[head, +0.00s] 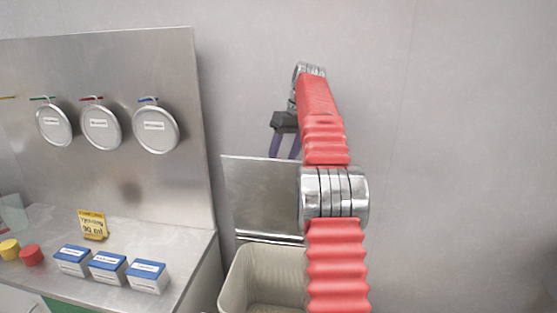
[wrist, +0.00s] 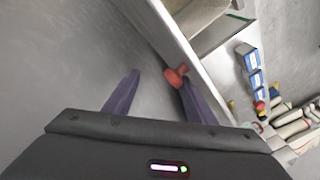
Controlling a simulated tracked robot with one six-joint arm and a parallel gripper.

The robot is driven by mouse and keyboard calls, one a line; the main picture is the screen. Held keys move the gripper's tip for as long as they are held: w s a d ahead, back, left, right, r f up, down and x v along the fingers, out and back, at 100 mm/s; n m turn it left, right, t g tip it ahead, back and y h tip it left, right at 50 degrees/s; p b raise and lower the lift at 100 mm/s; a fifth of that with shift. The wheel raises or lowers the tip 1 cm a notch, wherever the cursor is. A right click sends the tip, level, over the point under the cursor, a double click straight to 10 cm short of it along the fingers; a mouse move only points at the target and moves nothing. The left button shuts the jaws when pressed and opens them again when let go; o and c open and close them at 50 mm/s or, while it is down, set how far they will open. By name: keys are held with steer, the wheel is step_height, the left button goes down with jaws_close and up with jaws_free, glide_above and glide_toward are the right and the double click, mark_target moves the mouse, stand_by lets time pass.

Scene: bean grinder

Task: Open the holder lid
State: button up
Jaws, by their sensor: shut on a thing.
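The holder lid (head: 262,197), a square metal panel, stands upright behind a tan bin in the head view. My gripper (head: 287,150) is at its upper right edge, pointing down, partly hidden by my red arm. In the wrist view my two purple fingers (wrist: 158,88) are shut on the lid, though a gap shows between them. A red knob (wrist: 176,76) sits between the fingers, by the right one. The exact contact is hard to see.
The tan bin (head: 262,275) is below the lid. A steel counter (head: 190,240) on the left carries blue-topped boxes (head: 108,265), a yellow sign (head: 93,224) and red and yellow knobs. Round labelled discs (head: 156,130) hang on its back panel. The wall on the right is clear.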

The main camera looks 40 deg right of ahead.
steer(key=shift+s+d, duration=0.15)
steer(key=shift+d, duration=0.05)
steer(key=shift+r, duration=0.15)
steer(key=s+d+r, duration=0.2)
steer(key=s+d, duration=0.6)
steer(key=s, duration=0.1)
steer(key=shift+d+r, duration=0.2)
stand_by(0.6)
stand_by(0.5)
